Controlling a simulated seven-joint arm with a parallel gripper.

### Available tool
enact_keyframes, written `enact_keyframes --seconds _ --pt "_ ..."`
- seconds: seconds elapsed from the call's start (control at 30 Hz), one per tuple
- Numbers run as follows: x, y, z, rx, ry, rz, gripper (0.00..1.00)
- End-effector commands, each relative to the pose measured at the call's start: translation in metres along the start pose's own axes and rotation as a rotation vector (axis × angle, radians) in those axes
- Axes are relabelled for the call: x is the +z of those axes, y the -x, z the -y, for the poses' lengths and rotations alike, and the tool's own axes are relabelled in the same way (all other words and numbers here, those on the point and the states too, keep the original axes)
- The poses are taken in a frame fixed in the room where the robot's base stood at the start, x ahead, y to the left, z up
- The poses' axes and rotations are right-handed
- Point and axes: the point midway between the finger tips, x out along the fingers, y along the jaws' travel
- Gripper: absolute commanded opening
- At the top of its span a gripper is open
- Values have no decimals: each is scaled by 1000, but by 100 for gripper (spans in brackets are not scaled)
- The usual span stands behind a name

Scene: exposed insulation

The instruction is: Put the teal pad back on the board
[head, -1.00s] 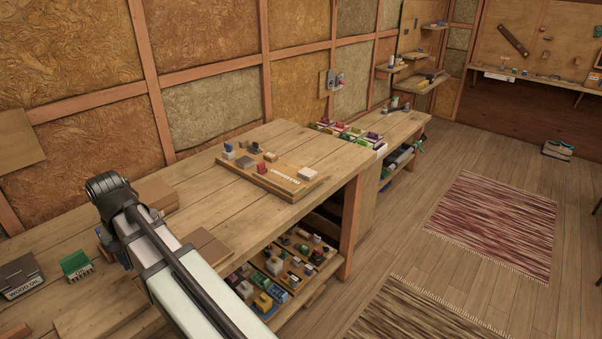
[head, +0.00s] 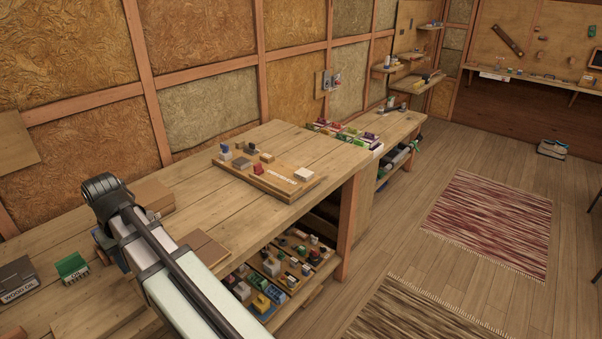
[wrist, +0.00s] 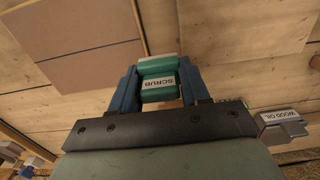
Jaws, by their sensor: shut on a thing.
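The teal pad (wrist: 157,66), with a white label reading SCRUB, is between the two blue fingers of my gripper (wrist: 158,72) in the wrist view. My gripper is shut on it. In the head view my arm covers the pad, and only a bit of the blue gripper shows at lower left, over the near bench. A wooden board (head: 227,178) lies on the bench in the middle of the head view, carrying several small blocks and a white label. My gripper is well to the left of this board.
A grey WOOD OIL block (head: 17,275) and a green labelled holder (head: 72,266) stand at lower left. A brown flat panel (head: 202,246) lies on the bench beside my arm. Bare bench lies between my arm and the board. A shelf with several small items is below.

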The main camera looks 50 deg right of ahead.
Motion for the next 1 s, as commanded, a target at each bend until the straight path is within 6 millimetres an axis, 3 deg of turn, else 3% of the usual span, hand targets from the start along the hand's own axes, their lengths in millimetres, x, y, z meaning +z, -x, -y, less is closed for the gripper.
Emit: enact_keyframes --seconds 0.17,0.27,0.67,1.0 --pt "0 0 -17 0 -30 0 13" --pt "1 0 -38 0 -66 0 13" --pt "9 1 -146 0 -251 3 13" --pt "7 7 -248 -1 -408 7 13"
